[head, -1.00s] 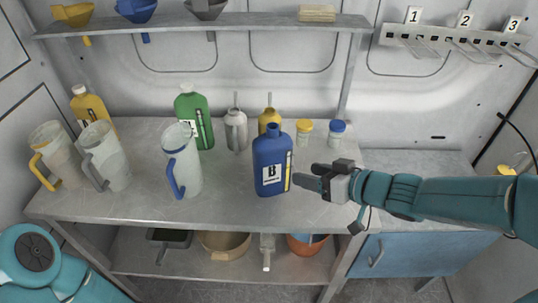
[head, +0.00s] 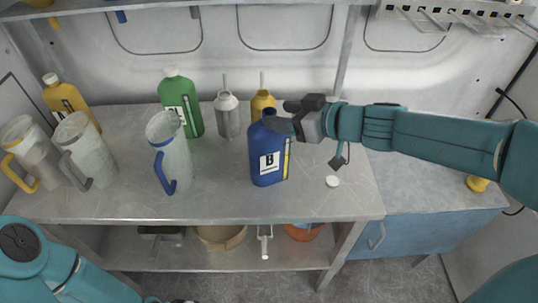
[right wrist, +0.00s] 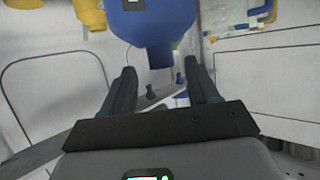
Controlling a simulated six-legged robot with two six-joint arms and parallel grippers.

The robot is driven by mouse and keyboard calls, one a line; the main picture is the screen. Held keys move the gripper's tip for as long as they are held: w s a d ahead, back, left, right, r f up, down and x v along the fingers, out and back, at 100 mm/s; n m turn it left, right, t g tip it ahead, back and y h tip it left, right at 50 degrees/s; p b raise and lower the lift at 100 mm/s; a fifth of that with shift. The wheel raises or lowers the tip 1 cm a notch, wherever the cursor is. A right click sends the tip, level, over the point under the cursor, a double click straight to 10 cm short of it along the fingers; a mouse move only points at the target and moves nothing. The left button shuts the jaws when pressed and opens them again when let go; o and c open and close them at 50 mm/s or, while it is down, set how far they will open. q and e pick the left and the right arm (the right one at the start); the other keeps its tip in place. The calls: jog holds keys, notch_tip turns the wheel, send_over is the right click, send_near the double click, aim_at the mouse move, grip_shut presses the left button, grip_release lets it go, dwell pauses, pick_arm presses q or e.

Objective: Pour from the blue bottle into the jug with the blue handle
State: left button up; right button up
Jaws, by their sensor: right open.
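The blue bottle (head: 267,150), with a white label marked B, stands upright on the bench. My right gripper (head: 277,122) is at its neck from the right. In the right wrist view the bottle (right wrist: 152,22) appears upside down, its neck between the two spread fingers (right wrist: 159,68); I cannot tell if they touch it. The jug with the blue handle (head: 175,150) stands upright to the left of the bottle, apart from it. My left arm shows at the lower left, but its gripper is not in view.
A green bottle (head: 183,105), a grey can (head: 227,115) and a yellow one (head: 261,104) stand behind. A yellow bottle (head: 68,100) and two other jugs (head: 88,150) are at the left. A white disc (head: 332,181) lies right of the blue bottle. Bench front is clear.

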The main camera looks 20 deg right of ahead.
aim_at(265, 113)
jog(key=shift+w+a+f, duration=0.25)
jog(key=shift+w+a, duration=0.2)
jog(key=shift+a, duration=0.1)
jog(key=b+x, duration=0.1)
jog(key=x, duration=0.4)
jog(key=shift+w+b, duration=0.1)
jog(key=shift+b, duration=0.3)
jog(key=shift+d+r, duration=0.1)
grip_shut()
dwell(0.4)
